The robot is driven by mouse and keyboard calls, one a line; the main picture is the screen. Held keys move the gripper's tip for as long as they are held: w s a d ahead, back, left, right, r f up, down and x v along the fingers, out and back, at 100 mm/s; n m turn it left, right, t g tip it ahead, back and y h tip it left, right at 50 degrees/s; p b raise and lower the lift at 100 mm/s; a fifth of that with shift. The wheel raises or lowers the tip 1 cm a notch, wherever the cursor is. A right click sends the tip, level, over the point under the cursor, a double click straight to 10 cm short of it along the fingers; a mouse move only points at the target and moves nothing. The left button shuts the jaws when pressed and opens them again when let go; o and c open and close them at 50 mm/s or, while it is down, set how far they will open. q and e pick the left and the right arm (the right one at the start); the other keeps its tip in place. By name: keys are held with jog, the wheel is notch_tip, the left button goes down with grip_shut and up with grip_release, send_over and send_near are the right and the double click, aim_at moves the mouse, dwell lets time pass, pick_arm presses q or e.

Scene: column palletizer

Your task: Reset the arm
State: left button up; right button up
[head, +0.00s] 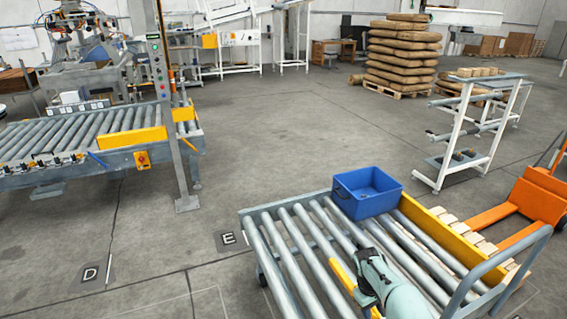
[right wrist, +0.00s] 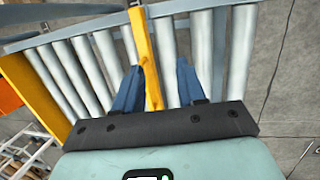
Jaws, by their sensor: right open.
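My right arm (head: 388,288) reaches in from the bottom of the head view, over the roller cart (head: 298,248). In the right wrist view, my right gripper (right wrist: 158,70) has two blue fingers standing apart, so it is open. A yellow bar (right wrist: 141,35) runs between the fingers, above the rollers; I cannot tell whether it touches them. The same yellow bar shows beside my arm in the head view (head: 342,275). My left gripper is not in view.
A blue bin (head: 367,191) stands at the cart's far end. An orange pallet jack (head: 535,198) is at the right, with a white rack (head: 462,135) behind it. A roller conveyor (head: 75,138) is at the left. The floor between is open.

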jog(key=s+a+f+y, duration=0.1)
jog(key=s+f, duration=0.1)
jog(key=f, duration=0.2)
jog(key=s+a+f, duration=0.1)
jog(key=s+f, duration=0.2)
jog(key=f, duration=0.2)
jog(key=s+a+f+m+y, duration=0.1)
jog(key=s+f, duration=0.2)
jog(key=f, duration=0.2)
jog(key=shift+s+a+g+y, duration=0.1)
jog(key=shift+a+g+y, duration=0.2)
jog(key=shift+a, duration=0.05)
jog(key=s+a+f+m+y, duration=0.1)
jog(key=s+a+f, duration=0.2)
jog(key=s, duration=0.4)
jog(key=s+a+f+m+y, duration=0.1)
jog(key=s+a+f+m, duration=0.1)
jog(key=s+f, duration=0.3)
jog(key=s+a+f+m+y, duration=0.1)
jog(key=s+a+f, duration=0.15)
jog(key=s, duration=0.55)
jog(key=s+a+r+m, duration=0.2)
jog(key=s+a+m, duration=0.1)
jog(key=s, duration=0.7)
jog(key=shift+s+y, duration=0.2)
jog(key=shift+y, duration=0.1)
jog(key=shift+r, duration=0.1)
